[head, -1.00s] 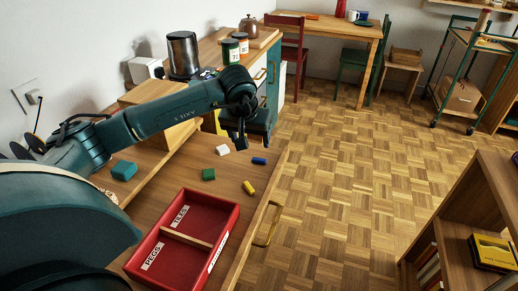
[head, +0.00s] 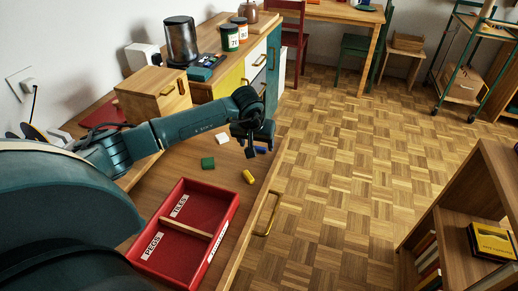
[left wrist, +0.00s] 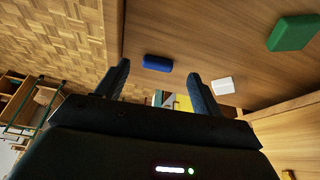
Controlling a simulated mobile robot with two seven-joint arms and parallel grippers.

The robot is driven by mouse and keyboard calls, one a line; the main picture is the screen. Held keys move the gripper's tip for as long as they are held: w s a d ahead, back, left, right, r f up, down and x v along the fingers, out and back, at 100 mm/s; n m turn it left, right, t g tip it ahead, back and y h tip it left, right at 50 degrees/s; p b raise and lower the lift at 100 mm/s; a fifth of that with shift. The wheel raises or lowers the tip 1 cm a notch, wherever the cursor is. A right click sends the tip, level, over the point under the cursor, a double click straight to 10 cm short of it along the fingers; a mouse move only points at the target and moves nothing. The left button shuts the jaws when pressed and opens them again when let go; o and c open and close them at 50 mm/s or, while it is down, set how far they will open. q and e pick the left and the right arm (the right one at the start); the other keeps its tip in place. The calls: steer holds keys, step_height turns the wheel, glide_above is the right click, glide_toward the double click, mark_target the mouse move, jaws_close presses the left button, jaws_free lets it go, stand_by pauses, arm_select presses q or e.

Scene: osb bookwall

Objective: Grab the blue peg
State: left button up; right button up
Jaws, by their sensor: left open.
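The blue peg (head: 260,150) lies on the wooden desktop near its right edge, partly hidden by my left gripper in the head view. It also shows in the left wrist view (left wrist: 158,63), a short way beyond and between the open fingers, not touching them. My left gripper (head: 251,143) is open and empty just above and beside the peg. A yellow peg (head: 249,177) and a green block (head: 208,163) lie nearer on the desktop. A small white block (head: 222,138) lies left of the gripper. My right gripper is not in view.
A red tray (head: 236,203) with a wooden divider and compartments labelled PEGS and TILES stands at the front. A wooden box (head: 143,103) stands on the left behind my arm. A yellow box (head: 492,241) sits on the shelf at right. The floor beyond the desk edge is clear.

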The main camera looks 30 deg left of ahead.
mark_target(259, 149)
arm_select(q)
steer(key=shift+x, duration=1.45)
steer(key=shift+c, duration=0.4)
steer(key=c, duration=1)
steer(key=shift+o, duration=0.2)
